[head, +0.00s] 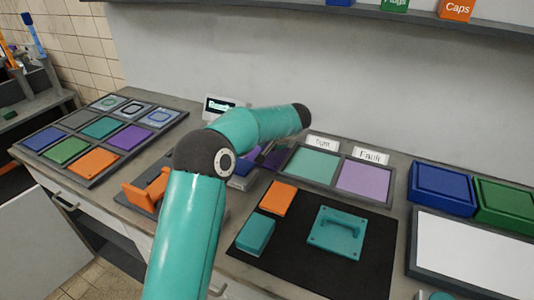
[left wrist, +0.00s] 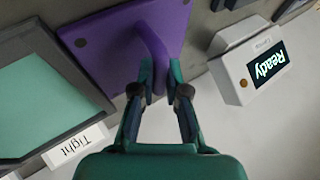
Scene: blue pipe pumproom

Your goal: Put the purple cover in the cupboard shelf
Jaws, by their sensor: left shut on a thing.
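The purple cover (left wrist: 120,42) is a flat plate with dark corner spots and a raised handle. My left gripper (left wrist: 161,82) is shut on that handle in the left wrist view. In the head view the cover (head: 275,158) is mostly hidden behind my left arm, and only a little of my left gripper (head: 264,152) shows near it, by the back of the counter. A dark opening under the counter (head: 100,238) at the left looks like the cupboard; its shelf cannot be made out clearly. My right gripper is not in view.
A tray of coloured squares (head: 97,177) lies at the left. A teal cover with a handle (head: 337,231) lies on a black mat (head: 300,266). The "Ready" display (left wrist: 250,70) and "Tight"/"Fault" tray (head: 326,195) are close to the gripper.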

